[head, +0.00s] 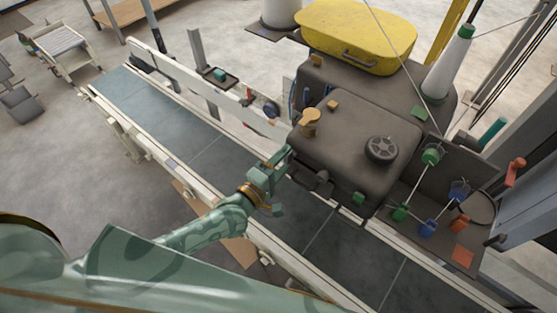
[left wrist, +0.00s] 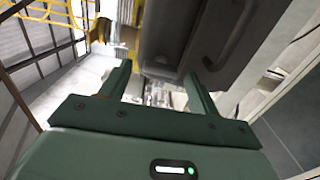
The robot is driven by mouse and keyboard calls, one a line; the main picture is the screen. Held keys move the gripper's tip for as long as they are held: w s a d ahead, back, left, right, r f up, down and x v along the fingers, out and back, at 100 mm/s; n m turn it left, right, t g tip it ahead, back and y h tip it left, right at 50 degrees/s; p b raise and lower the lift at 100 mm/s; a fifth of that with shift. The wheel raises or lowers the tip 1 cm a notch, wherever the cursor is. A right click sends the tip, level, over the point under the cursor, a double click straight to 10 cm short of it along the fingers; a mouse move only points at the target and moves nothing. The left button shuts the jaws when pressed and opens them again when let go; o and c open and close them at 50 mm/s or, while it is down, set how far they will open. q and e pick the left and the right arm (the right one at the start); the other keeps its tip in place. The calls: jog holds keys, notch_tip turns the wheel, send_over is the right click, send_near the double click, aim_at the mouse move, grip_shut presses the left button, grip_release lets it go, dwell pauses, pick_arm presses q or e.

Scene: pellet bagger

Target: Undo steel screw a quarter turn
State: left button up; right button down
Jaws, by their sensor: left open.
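I cannot pick out the steel screw for certain in either view. The dark grey machine head (head: 340,165) stands over the conveyor, with a black handwheel (head: 381,149) and a tan knob (head: 311,118) on it. My left gripper (head: 282,181) is open at the left side of this head, its fingers spread and nothing seen between them. In the left wrist view the two green fingers (left wrist: 157,78) point toward the underside of a dark housing (left wrist: 190,40). Small parts beyond the fingertips are blurred. My right gripper is not in view.
The conveyor belt (head: 210,150) runs diagonally under the machine head, with pale side rails. A yellow cover (head: 350,40) lies on top behind. A thread cone (head: 447,65) and coloured thread guides (head: 430,210) stand at the right. The belt's upper left is clear.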

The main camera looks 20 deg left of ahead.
pick_arm(q)
jog(key=b+v, duration=0.1)
jog(key=v, duration=1.5)
jog(key=shift+b, duration=0.4)
jog(key=shift+s, duration=0.15)
